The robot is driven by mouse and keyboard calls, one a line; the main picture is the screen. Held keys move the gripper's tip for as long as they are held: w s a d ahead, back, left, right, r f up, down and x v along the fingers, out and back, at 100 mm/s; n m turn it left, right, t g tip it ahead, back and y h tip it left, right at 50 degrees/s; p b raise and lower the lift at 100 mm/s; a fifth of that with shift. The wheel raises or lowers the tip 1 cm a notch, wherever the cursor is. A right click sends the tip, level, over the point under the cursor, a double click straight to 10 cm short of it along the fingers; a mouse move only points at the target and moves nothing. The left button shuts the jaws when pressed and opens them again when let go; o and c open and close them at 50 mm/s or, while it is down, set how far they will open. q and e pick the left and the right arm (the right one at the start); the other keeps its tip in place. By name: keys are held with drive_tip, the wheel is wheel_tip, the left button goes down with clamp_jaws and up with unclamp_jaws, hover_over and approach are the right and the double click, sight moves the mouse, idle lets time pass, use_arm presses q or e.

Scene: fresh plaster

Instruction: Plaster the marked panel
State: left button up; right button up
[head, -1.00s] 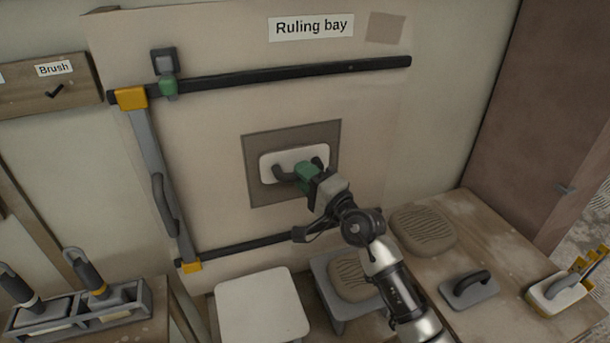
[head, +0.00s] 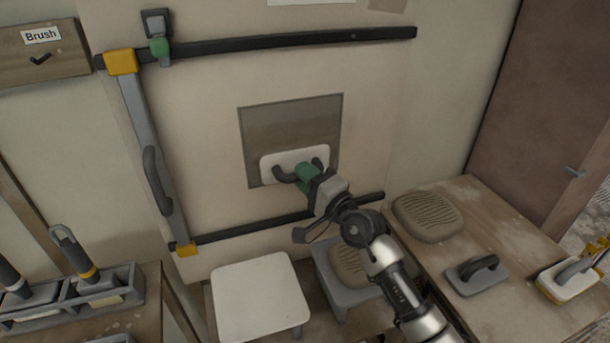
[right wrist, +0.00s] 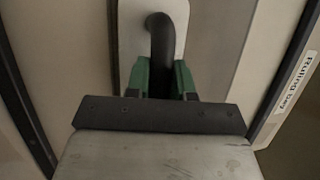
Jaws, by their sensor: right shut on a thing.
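The marked panel (head: 290,120) is a darker grey-brown square on the pale wall; its upper part shows bare and evenly coloured. A white float (head: 268,167) with a dark curved handle lies over the panel's lower part, near its bottom edge. My right gripper (head: 307,174), with green fingers, is shut on the float's handle. In the right wrist view, the green fingers (right wrist: 160,80) sit either side of the dark handle (right wrist: 162,45), with the white plate (right wrist: 130,35) behind. Whether the plate touches the wall I cannot tell. My left gripper is not in view.
Dark rails run above (head: 300,40) and below (head: 270,228) the panel. A grey bar (head: 140,120) with yellow ends joins them at left. Below stand a white-topped stool (head: 258,295) and a table (head: 510,235) with a ridged mound (head: 428,215) and another float (head: 475,275).

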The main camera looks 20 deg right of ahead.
drive_tip(key=shift+f+b, duration=1.9)
drive_tip(key=shift+f, duration=0.2)
wheel_tip(320, 180, up, 14)
drive_tip(key=p, duration=1.3)
wheel_tip(320, 180, up, 4)
drive_tip(key=r+p, duration=0.1)
drive_tip(key=p, duration=0.3)
wheel_tip(320, 180, down, 19)
drive_tip(key=b, duration=1.5)
drive_tip(key=shift+b, duration=0.3)
drive_tip(key=s+p, duration=0.3)
drive_tip(key=s, duration=0.6)
drive_tip(key=shift+d+p, duration=0.2)
drive_tip(key=shift+p, duration=0.2)
